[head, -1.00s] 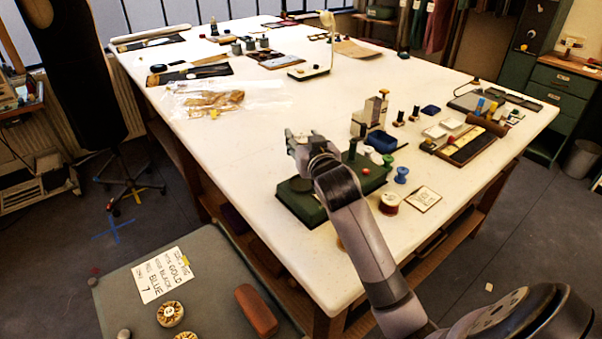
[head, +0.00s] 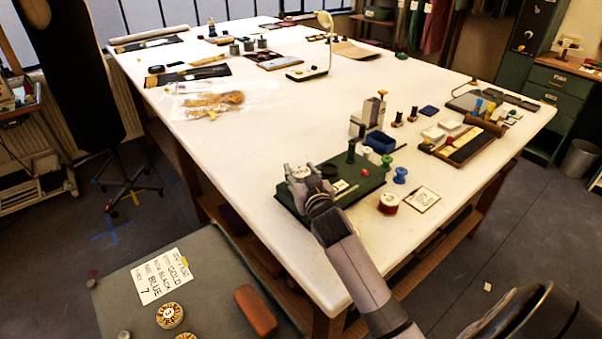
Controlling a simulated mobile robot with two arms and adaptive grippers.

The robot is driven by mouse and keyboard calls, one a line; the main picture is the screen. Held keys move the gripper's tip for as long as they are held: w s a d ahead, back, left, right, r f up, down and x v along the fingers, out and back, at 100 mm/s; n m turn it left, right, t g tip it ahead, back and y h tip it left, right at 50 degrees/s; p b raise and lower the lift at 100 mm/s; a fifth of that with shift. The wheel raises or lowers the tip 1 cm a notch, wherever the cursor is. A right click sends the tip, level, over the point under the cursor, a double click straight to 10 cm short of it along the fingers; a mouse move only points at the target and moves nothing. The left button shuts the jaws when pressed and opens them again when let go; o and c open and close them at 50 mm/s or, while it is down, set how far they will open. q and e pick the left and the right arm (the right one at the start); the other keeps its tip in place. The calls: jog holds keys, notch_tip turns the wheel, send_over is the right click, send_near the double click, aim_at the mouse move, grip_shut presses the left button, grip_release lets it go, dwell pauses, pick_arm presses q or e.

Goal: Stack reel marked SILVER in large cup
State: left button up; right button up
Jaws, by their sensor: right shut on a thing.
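My right gripper (head: 297,172) is over the left part of the green tray (head: 348,196) on the white table. It is shut on a small pale, round-looking thing that I take to be the reel. The fingers partly hide it, and no SILVER marking can be read. A dark round cup-like thing (head: 329,170) stands on the tray just right of the gripper. The tray surface under the gripper is hidden, so I cannot tell whether a large cup is below or whether the held thing touches anything. My left gripper is not in view.
On the tray are a dark green post (head: 351,153) and a red knob (head: 365,172). A blue bin (head: 379,142), a blue spool (head: 400,175) and a red spool (head: 388,203) are to the right.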

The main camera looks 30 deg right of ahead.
jog(key=shift+f, duration=0.3)
jog(key=o, duration=1.2)
jog(key=shift+r, duration=0.1)
